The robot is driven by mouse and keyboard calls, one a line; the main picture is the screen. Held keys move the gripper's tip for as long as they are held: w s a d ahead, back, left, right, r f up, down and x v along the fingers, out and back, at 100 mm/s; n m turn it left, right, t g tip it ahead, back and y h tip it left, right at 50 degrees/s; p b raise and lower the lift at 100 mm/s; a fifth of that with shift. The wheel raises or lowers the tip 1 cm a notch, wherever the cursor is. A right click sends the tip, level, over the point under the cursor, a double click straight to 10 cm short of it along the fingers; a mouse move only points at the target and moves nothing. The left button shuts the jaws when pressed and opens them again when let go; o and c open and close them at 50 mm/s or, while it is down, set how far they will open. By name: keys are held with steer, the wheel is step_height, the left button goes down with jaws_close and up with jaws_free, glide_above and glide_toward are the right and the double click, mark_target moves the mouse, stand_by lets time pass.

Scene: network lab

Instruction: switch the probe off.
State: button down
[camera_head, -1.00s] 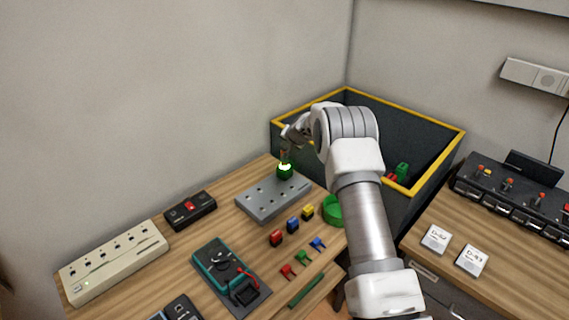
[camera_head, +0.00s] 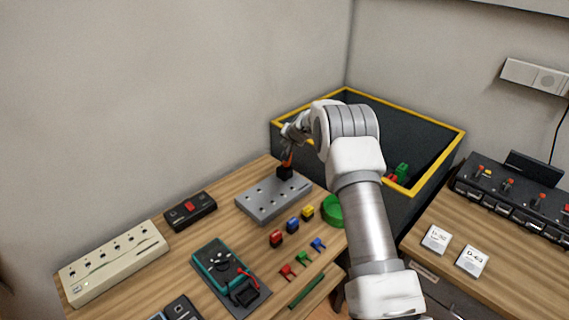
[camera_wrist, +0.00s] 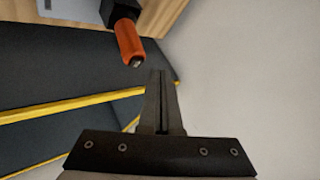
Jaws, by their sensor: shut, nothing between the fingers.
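The probe (camera_head: 287,160) is an orange cylinder on a black block, at the far end of the grey holed block on the left table. No green light shows on it. In the wrist view the orange probe (camera_wrist: 131,42) is at the upper middle, with a small dark tip facing the camera. My gripper (camera_wrist: 158,75) is shut and empty. Its fingertips are just beside the probe's tip, with a small gap between them in the picture. In the head view my wrist hides part of the probe's top and my fingers.
The grey holed block (camera_head: 262,205) bears the black block. A dark bin with a yellow rim (camera_head: 430,124) stands behind my arm. Small coloured blocks, a green ring (camera_head: 333,211), a teal meter (camera_head: 217,270) and a power strip (camera_head: 115,262) lie on the wooden table.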

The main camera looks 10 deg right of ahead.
step_height(320, 180, up, 6)
steer(key=p, duration=0.2)
steer(key=shift+p, duration=0.4)
steer(key=s+a+r+n+g, duration=0.1)
steer(key=s+r+n, duration=0.1)
steer(key=s+r, duration=0.9)
steer(key=s+a+r+n+g, duration=0.1)
steer(key=s+a+r+n, duration=0.1)
steer(key=s+r, duration=0.95)
steer(key=s+d+f+n+h, duration=0.1)
steer(key=s, duration=1.6)
steer(key=s+d+f+n+g+h, duration=0.1)
steer(key=s+d, duration=0.1)
steer(key=s, duration=1.5)
steer(key=shift+n, duration=0.3)
